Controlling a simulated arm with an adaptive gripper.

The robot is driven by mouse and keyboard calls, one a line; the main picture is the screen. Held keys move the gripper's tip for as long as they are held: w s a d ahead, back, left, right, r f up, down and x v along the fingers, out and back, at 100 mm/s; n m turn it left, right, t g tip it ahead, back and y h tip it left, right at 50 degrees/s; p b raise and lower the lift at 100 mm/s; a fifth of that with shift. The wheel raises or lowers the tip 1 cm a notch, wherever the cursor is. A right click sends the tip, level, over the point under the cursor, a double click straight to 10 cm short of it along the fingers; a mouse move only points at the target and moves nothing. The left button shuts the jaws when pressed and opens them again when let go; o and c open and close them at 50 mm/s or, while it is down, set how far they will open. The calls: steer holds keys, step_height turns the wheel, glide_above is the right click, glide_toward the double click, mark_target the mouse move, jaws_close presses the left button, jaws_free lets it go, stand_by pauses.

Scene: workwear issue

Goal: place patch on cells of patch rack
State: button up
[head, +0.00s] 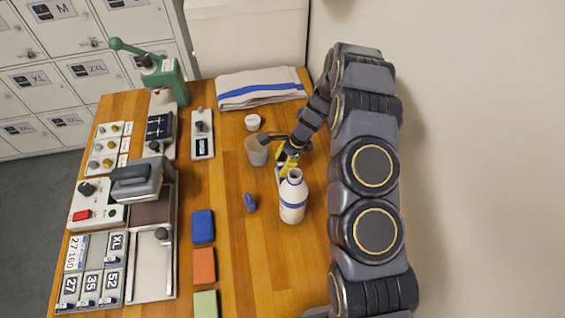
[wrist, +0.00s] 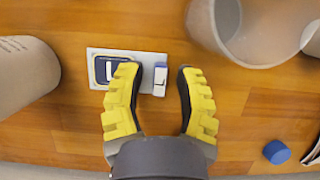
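The patch rack, as I take it, is the grey tray (head: 97,245) at the lower left of the head view. It holds several labelled pieces, among them 27, 35, 52 and XL. My gripper (head: 288,163) is low over the right side of the table, between the cup and the bottle. In the wrist view my gripper (wrist: 157,70) is open, with its yellow fingers apart. I cannot tell whether the piece is a patch.
A cup (head: 257,150) and a white bottle (head: 293,197) stand close on either side of my gripper. A press (head: 140,185), a green lever tool (head: 165,80) and colored blocks (head: 203,227) are further left. A folded cloth (head: 260,88) lies behind.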

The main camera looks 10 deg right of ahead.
steer(key=v, duration=1.2)
steer(key=s+a+r+n+g+h, duration=0.1)
steer(key=s+a+r+n, duration=0.1)
steer(key=s+r+n, duration=0.35)
steer(key=s+a+r+n, duration=0.3)
steer(key=s+r, duration=0.3)
steer(key=r, duration=0.2)
steer(key=s+r+n+h, duration=0.1)
steer(key=s+r+n, duration=0.2)
steer(key=s, duration=0.7)
steer(key=s+d+r+n+h, duration=0.1)
steer(key=s+r+n+h, duration=0.1)
steer(key=s+n, duration=0.4)
steer(key=s, duration=0.4)
steer(key=shift+d+r+g+h, duration=0.3)
steer(key=shift+r, duration=0.1)
steer(key=shift+o, duration=1)
steer(key=shift+s+d+n, duration=0.1)
steer(key=shift+s+n, duration=0.15)
steer(key=shift+s, duration=0.15)
